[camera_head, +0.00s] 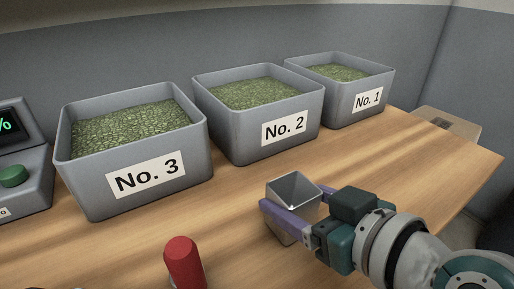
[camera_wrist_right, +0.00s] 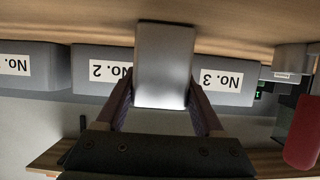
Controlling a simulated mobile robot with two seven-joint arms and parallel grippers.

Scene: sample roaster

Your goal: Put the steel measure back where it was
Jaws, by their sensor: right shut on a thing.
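The steel measure (camera_head: 292,189) is a square, open-topped metal cup in the head view. My right gripper (camera_head: 295,209) is shut on it, one purple finger along each side. The measure is upright with its opening up and looks empty. It is in front of the bin No. 2; whether its base touches the table I cannot tell. In the right wrist view the measure (camera_wrist_right: 163,65) sits between the fingers (camera_wrist_right: 160,100). My left gripper is not in view.
Grey bins of green beans, No. 3 (camera_head: 85,187), No. 2 (camera_head: 235,130) and No. 1 (camera_head: 345,105), line the back of the wooden table (camera_head: 430,165). A red cylinder (camera_head: 184,262) stands front left. A device with a green button (camera_head: 13,176) is far left. The table's right side is clear.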

